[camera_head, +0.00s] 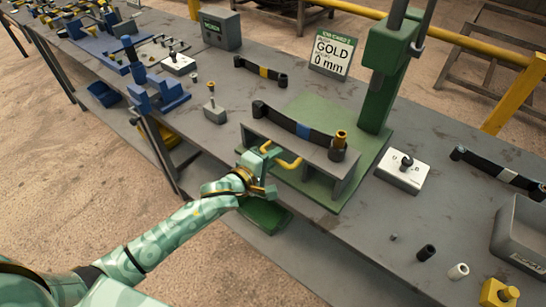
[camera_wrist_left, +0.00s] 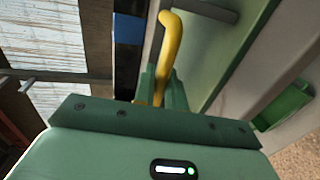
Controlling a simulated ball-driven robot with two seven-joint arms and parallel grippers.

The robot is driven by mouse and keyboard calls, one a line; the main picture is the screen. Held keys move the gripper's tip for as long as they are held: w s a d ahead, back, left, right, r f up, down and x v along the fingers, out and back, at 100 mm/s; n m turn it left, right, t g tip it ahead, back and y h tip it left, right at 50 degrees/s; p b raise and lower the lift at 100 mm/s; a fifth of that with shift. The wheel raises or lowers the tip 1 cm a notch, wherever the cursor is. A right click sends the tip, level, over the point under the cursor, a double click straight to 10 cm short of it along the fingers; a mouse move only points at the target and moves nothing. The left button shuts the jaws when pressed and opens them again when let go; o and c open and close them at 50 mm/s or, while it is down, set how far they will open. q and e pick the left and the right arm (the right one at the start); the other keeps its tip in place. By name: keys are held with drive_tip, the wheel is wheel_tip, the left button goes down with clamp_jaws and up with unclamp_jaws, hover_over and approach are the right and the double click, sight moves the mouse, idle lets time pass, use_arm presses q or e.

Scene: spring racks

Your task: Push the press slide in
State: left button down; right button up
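The press has a green base (camera_head: 325,115) and a tall green column (camera_head: 382,85). Its grey slide (camera_head: 292,143) sits at the front of the base, with a yellow handle (camera_head: 284,162) on its near side. A dark strip with a blue band (camera_head: 300,129) lies along the slide, and a brass piece (camera_head: 340,139) stands at its right end. My left gripper (camera_head: 266,160) is at the left end of the handle. In the left wrist view the yellow handle (camera_wrist_left: 167,50) runs between its fingers (camera_wrist_left: 161,92), which close on both sides of it. My right gripper is not in view.
A white switch box (camera_head: 402,172) stands right of the press. A sign reading GOLD 0 mm (camera_head: 332,53) stands behind it. Blue fixtures (camera_head: 155,92) are at the left. Loose small parts (camera_head: 426,252) and a grey bin (camera_head: 520,232) lie at the right.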

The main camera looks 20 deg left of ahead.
sight(292, 138)
use_arm(q)
drive_tip(key=x, duration=0.2)
drive_tip(key=r+x, duration=0.1)
drive_tip(key=x, duration=0.5)
drive_tip(key=shift+w+r+b, duration=0.15)
drive_tip(key=shift+r+b, duration=0.15)
drive_tip(key=shift+b, duration=0.05)
drive_tip(key=b+x, duration=0.1)
drive_tip(key=x, duration=0.1)
drive_tip(key=r+b+x, duration=0.1)
drive_tip(key=x, duration=0.2)
drive_tip(key=b+x, duration=0.1)
drive_tip(key=x, duration=0.1)
drive_tip(key=shift+w+d+r, duration=0.15)
drive_tip(key=shift+w, duration=0.2)
drive_tip(key=shift+w+d, duration=0.2)
drive_tip(key=shift+w, duration=0.4)
drive_tip(key=shift+r, duration=0.25)
